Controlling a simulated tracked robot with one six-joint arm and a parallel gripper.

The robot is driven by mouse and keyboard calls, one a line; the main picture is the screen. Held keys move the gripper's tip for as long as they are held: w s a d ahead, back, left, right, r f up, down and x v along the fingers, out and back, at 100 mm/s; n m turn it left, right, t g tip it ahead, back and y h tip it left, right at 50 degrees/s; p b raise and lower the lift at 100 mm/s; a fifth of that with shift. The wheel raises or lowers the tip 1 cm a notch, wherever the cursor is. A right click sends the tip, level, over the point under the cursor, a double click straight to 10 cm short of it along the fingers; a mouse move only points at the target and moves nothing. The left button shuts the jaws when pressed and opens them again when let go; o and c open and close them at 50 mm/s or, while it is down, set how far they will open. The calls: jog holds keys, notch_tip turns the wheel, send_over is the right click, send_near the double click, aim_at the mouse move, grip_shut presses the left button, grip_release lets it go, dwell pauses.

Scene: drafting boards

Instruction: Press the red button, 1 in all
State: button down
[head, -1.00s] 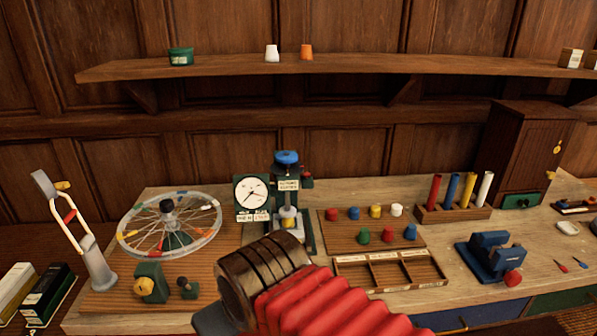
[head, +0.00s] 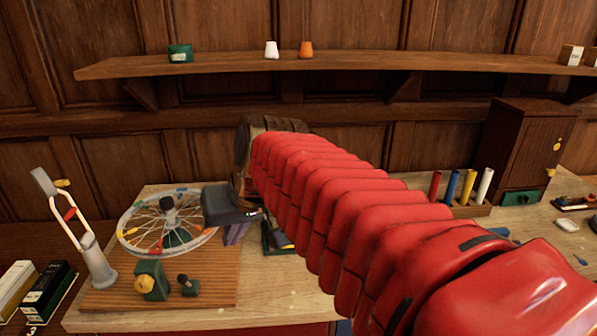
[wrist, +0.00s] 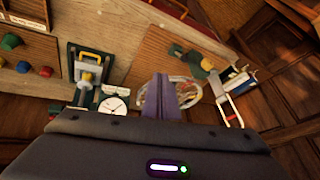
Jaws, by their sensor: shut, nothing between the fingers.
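In the wrist view, small coloured knobs sit on a wooden board (wrist: 33,45) at the left edge; one is a red button (wrist: 45,71), beside a blue one (wrist: 23,67) and a green one (wrist: 12,40). In the head view my arm hides this board. My gripper (head: 236,236) shows purple fingers pointing down, right of the spoked wheel; the fingers also show in the wrist view (wrist: 160,92). They are shut and empty, away from the red button.
A green press (wrist: 88,75) and white dial (wrist: 115,103) stand between my gripper and the board. The spoked wheel (head: 130,222) is at left. A pillar with a jointed rod (head: 97,262) stands farther left. A shelf (head: 350,62) runs along the wall.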

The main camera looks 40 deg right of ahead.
jog(key=w+d+r+m+t, duration=0.1)
jog(key=w+d+r+m, duration=0.1)
jog(key=d, duration=0.8)
jog(key=w+d+r+m+t, duration=0.1)
jog(key=w+d+r, duration=0.3)
jog(key=d, duration=0.6)
jog(key=w+d+r+m+t, duration=0.1)
jog(key=w+d+r+m, duration=0.1)
jog(key=w+d, duration=0.5)
jog(key=d+r, duration=0.1)
jog(key=d, duration=0.3)
jog(key=shift+r+m, duration=0.15)
jog(key=shift+m, duration=0.15)
jog(key=shift+w, duration=0.1)
jog(key=shift+f, duration=4.4)
jog(key=shift+s+a+f, duration=0.1)
jog(key=shift+a+f, duration=0.05)
jog(key=shift+f, duration=0.55)
jog(key=shift+s+a+f, duration=0.1)
jog(key=shift+f, duration=0.6)
jog(key=shift+r, duration=0.1)
jog(key=shift+w+a+r, duration=0.1)
jog(key=shift+w+r, duration=0.05)
jog(key=shift+r, duration=0.4)
